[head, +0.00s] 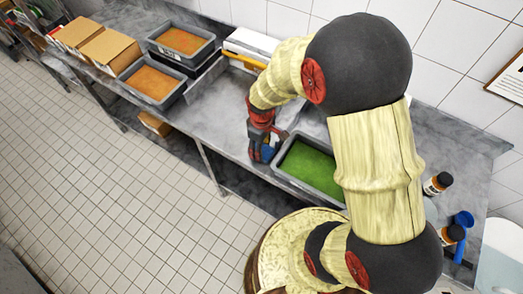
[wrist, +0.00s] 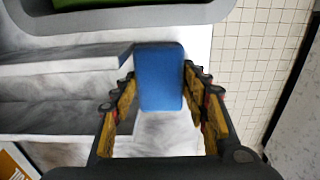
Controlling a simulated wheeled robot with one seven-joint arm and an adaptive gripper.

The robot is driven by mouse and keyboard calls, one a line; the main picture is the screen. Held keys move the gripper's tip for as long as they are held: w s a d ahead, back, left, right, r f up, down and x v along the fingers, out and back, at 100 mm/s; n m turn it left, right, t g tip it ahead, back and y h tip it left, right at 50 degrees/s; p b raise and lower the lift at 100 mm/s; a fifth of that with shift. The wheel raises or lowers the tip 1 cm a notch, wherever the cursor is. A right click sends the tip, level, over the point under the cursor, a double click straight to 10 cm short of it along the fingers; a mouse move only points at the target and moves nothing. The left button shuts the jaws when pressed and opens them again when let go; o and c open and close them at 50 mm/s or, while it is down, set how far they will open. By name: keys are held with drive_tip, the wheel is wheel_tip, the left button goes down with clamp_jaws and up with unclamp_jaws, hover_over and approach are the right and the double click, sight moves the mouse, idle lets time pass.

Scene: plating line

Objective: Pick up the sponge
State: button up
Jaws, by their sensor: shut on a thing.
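The sponge (wrist: 161,75) is a blue block, seen upright between my fingertips in the wrist view. My gripper (wrist: 159,78) is shut on it, with one finger pad at each side. In the head view my gripper (head: 262,148) is over the front edge of the grey counter, just left of the tray of green liquid. Only a small blue patch of the sponge (head: 268,151) shows there, since the fingers hide most of it. I cannot tell whether the sponge touches the counter.
The tray of green liquid (head: 299,184) stands right beside my gripper. Trays of orange liquid (head: 153,98) and cardboard boxes (head: 110,48) stand to the left. Bottles (head: 437,184) and a blue object (head: 463,219) are at the right. The counter (head: 222,112) between is bare.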

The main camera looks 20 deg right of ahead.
drive_tip(key=shift+c, duration=1.3)
drive_tip(key=shift+w+a+r, duration=0.15)
drive_tip(key=shift+r, duration=0.3)
wheel_tip(320, 180, up, 7)
drive_tip(key=shift+f+p, duration=0.2)
drive_tip(key=shift+p, duration=0.65)
drive_tip(key=w+a, duration=0.5)
drive_tip(key=a, duration=0.3)
drive_tip(key=w+a, duration=0.5)
drive_tip(key=a, duration=0.3)
drive_tip(key=shift+a+f, duration=0.25)
drive_tip(key=shift+a, duration=0.15)
drive_tip(key=shift+w, duration=0.1)
drive_tip(key=o, duration=0.4)
drive_tip(key=c, duration=0.4)
